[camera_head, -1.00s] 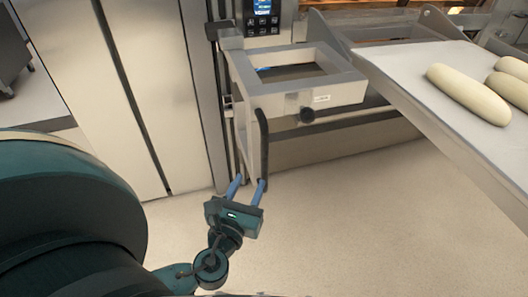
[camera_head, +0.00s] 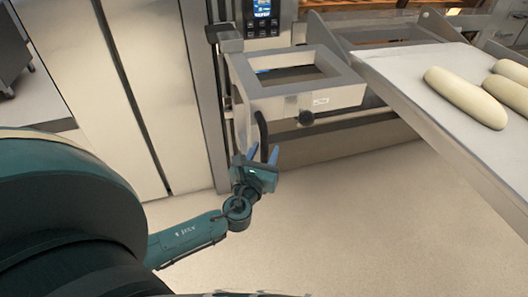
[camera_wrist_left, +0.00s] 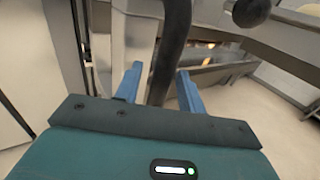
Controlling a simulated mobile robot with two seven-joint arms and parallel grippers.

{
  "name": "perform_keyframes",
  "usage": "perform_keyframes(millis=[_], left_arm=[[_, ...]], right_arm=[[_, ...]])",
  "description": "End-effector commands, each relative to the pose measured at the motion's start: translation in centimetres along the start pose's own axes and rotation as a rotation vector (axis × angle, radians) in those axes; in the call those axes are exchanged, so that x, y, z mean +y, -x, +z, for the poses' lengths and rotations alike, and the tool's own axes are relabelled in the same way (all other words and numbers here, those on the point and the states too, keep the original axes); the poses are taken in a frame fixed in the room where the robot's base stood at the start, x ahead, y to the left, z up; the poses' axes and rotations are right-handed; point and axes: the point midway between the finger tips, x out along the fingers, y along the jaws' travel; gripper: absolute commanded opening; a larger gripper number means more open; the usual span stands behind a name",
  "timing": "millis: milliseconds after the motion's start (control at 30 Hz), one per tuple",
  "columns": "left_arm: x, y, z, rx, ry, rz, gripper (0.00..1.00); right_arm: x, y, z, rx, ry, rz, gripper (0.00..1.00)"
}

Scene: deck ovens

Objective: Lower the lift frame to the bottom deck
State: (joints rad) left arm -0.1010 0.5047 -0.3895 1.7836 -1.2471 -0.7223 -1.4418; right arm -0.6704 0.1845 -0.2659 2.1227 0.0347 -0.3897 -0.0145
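The lift frame (camera_head: 305,95) is a grey rectangular frame with an open middle, mounted on the upright at the left of the oven. A black handle (camera_head: 263,132) hangs down from its front left side, and a dark round knob (camera_head: 306,118) sits on its front. My left gripper (camera_head: 263,153) is at the handle's lower end. In the left wrist view the handle (camera_wrist_left: 172,45) runs between the two blue fingers (camera_wrist_left: 158,82), with gaps visible on both sides, so the gripper is open around it. My right gripper is not in view.
A loading board (camera_head: 430,85) with several pale dough loaves (camera_head: 465,97) slopes in at the right. A control panel (camera_head: 262,18) is above the frame. Tall steel doors (camera_head: 110,80) stand at the left. The floor below the frame is clear.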

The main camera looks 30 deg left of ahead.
Motion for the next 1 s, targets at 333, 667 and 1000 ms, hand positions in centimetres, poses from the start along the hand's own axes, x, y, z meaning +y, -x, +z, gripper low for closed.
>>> perform_keyframes(millis=[333,667,1000], left_arm=[[-0.01,0.04,0.00,0.000,0.000,0.000,0.18],[0.00,0.05,0.00,0.000,0.000,0.000,0.00],[0.01,0.05,-0.53,0.000,0.000,0.000,0.00]], right_arm=[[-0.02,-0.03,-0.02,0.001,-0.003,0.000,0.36],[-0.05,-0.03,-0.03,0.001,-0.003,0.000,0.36],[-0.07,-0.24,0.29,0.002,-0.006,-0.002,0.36]])
